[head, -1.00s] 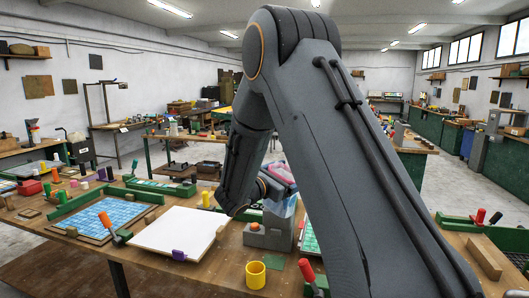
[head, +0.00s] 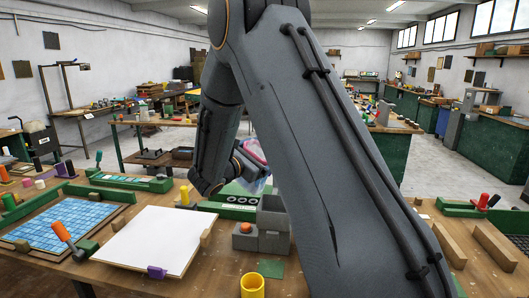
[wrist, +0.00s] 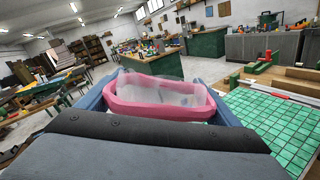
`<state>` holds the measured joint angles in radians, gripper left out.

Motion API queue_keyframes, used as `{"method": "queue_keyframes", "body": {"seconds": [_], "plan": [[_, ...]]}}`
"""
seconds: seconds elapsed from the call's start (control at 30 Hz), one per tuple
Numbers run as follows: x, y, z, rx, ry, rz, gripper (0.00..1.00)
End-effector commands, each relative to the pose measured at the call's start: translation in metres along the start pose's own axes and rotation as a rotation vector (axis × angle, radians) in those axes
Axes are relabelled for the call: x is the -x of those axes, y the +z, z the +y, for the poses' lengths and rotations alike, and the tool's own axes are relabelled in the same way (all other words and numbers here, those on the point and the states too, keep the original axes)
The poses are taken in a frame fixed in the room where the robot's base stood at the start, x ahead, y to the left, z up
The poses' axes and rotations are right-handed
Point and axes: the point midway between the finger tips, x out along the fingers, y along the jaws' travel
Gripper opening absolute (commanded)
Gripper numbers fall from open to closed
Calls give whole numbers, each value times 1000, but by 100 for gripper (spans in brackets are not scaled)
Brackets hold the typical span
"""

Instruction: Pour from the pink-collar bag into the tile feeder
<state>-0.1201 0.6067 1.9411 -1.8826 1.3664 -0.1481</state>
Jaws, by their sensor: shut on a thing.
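The pink-collar bag has a pink rim (wrist: 160,110) and a clear, translucent body. It fills the middle of the wrist view, between the blue-grey fingers of my gripper (wrist: 158,88), which is shut on it. In the head view the bag (head: 262,184) shows partly, held up behind my arm, above the bench. Its contents cannot be made out. A grey open-topped box (head: 272,218) with a lower block stands on the bench below and right of it. A green unit with round dark holes (head: 236,199) lies behind the box. I cannot tell which is the tile feeder.
A yellow cup (head: 252,287) stands at the front edge. A green tile sheet (wrist: 268,125) shows right in the wrist view. My arm hides much of the bench's right side.

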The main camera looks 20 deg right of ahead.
Motion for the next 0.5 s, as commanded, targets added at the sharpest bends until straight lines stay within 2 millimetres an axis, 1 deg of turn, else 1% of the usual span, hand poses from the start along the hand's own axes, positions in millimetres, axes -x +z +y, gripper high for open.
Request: {"method": "queue_keyframes", "body": {"seconds": [0.03,0.1,0.5], "plan": [[0,-8,-2,-37,1,-1,39],[-1,-13,-5,-90,1,-1,39],[-1,-40,-24,-414,1,-1,39]]}}
